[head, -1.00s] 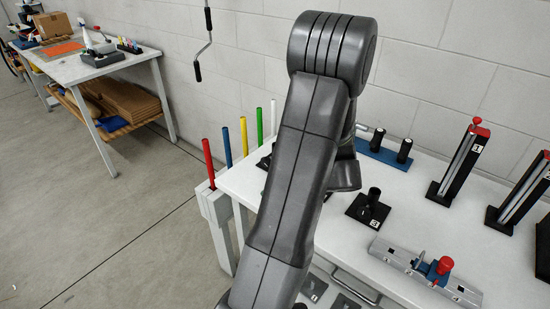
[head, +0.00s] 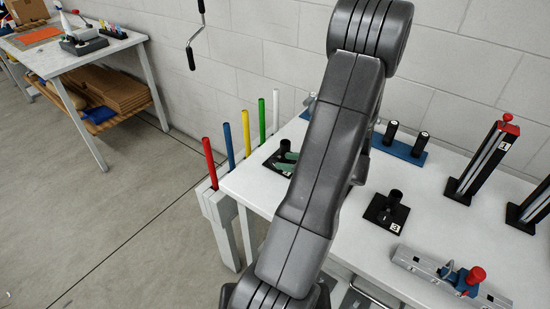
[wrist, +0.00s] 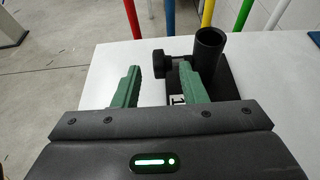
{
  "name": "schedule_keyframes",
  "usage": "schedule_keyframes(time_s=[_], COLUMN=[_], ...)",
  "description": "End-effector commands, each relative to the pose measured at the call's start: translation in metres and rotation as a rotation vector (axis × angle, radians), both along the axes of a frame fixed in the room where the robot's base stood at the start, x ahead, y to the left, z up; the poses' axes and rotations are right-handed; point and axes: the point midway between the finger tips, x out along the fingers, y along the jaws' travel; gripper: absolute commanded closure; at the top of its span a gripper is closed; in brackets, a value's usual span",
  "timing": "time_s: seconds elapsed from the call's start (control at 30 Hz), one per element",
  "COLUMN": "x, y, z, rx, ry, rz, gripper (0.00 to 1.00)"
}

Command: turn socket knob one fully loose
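Socket one is a black upright tube (wrist: 210,50) on a black square base with a label reading 1, near the table's left edge. Its black knob (wrist: 158,63) sticks out to the left on a short shaft. My gripper (wrist: 161,72) is open, with green fingers to either side of the knob in the picture and nothing clamped between them. The right finger covers part of the shaft and base. I cannot tell if the fingertips reach the knob's depth. In the head view socket one (head: 284,148) shows beside the green fingers (head: 288,162), partly behind my arm.
The white table (head: 350,245) also holds socket three (head: 388,210), a blue block with black posts (head: 405,150), tall black stands (head: 485,160) and a metal rail with a red knob (head: 450,275). Coloured poles (head: 228,145) stand beyond the left edge.

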Motion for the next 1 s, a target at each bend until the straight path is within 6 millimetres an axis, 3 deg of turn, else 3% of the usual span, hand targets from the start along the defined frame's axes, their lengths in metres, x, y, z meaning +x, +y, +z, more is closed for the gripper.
schedule_keyframes(time_s=[0.1, 0.3, 0.7, 0.9, 1.0], x=[0.012, 0.026, 0.031, 0.031, 0.031], y=[0.018, 0.037, 0.042, 0.042, 0.042], z=[-0.008, -0.018, -0.022, -0.022, -0.022], rx=[0.001, 0.0, 0.0, 0.0, 0.0], ry=[0.002, 0.001, 0.0, 0.0, 0.0], rz=[0.003, 0.002, 0.0, 0.0, 0.0], gripper=[0.62, 0.62, 0.62, 0.99, 1.0])
